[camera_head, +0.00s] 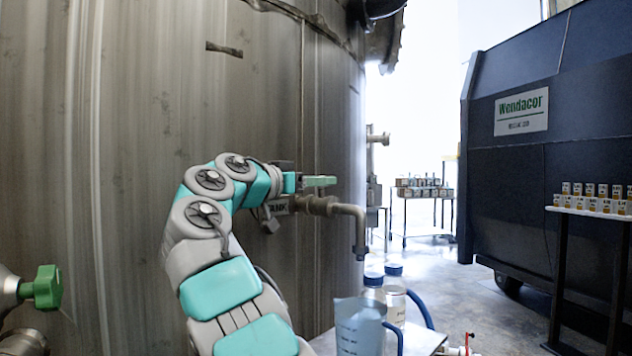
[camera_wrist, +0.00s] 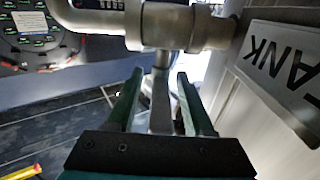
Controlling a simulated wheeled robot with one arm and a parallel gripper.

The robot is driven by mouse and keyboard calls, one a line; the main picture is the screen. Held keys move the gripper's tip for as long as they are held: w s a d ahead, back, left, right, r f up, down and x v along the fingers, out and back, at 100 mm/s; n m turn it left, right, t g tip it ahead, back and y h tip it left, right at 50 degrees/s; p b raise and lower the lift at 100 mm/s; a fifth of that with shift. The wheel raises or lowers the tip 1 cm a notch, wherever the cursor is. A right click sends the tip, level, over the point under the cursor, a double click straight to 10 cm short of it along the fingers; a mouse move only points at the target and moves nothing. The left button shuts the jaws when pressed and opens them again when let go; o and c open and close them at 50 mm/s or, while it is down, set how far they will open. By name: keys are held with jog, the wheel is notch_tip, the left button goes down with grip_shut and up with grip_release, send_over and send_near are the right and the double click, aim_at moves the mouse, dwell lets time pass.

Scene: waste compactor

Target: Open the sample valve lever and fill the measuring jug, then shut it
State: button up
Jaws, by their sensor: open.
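My gripper (camera_head: 320,181) is beside the sample valve, just above its pipe (camera_head: 318,205) on the tank wall. In the wrist view, my gripper (camera_wrist: 160,95) is open, with one green finger on each side of the grey valve lever (camera_wrist: 160,100). Gaps show between lever and fingers. The lever joins the valve body (camera_wrist: 168,26); I cannot make it out in the head view. The pipe bends down to an outlet spout (camera_head: 360,240). The translucent blue measuring jug (camera_head: 358,328) stands below the spout in the picture; its base is cut off. No flow shows.
Two blue-capped bottles (camera_head: 395,300) stand close behind the jug on a small table (camera_head: 428,341). A TANK sign (camera_wrist: 285,70) is beside the valve. A green-handled valve (camera_head: 43,287) is at far left. A dark compactor (camera_head: 540,170) and a sample-jar stand (camera_head: 590,213) are at right.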

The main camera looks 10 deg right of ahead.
jog(key=shift+c, duration=0.3)
grip_shut()
dwell(1.0)
